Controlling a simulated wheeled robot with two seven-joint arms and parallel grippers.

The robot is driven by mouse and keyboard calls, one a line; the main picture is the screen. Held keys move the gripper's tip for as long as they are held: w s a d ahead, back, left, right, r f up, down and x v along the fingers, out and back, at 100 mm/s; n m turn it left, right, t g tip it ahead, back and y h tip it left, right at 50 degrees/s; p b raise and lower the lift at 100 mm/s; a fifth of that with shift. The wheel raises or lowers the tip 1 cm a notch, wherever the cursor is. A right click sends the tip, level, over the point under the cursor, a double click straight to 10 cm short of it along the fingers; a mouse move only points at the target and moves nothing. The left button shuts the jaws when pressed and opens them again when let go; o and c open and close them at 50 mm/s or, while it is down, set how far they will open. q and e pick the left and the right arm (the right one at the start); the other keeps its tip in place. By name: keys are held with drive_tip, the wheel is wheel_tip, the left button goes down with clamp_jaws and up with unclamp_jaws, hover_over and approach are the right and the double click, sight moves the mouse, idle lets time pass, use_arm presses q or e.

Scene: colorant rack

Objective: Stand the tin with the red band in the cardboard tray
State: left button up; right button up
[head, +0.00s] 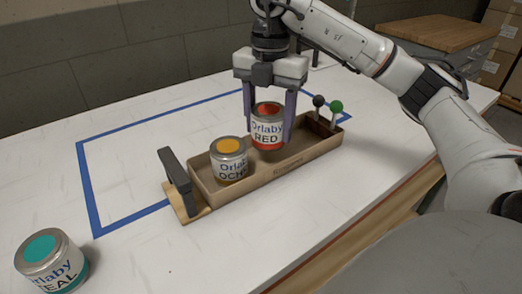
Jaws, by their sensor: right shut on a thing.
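The tin with the red band (267,133) is labelled "Orlaby RED" and has a red lid top. My right gripper (268,116) points down with its two fingers on either side of this tin and is shut on it. The tin is upright and shows over the right-middle part of the cardboard tray (285,168). The tray's front wall hides little of it, and I cannot tell whether its base touches the tray floor. An ochre tin (228,160) stands upright in the left part of the tray. My left gripper is not in view.
A teal tin (50,262) stands on the white table at the lower left. A dark upright handle (175,180) is at the tray's left end. Black and green knobs (336,106) rise at its right end. Blue tape (90,190) marks a mostly clear area behind the tray.

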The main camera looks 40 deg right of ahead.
sight(268, 142)
drive_tip(key=shift+f, duration=0.75)
wheel_tip(268, 142, down, 4)
drive_tip(key=shift+r, duration=0.25)
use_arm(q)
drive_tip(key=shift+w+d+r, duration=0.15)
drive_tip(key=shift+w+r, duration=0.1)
use_arm(e)
drive_tip(key=o, duration=1)
drive_tip(key=shift+f, duration=0.1)
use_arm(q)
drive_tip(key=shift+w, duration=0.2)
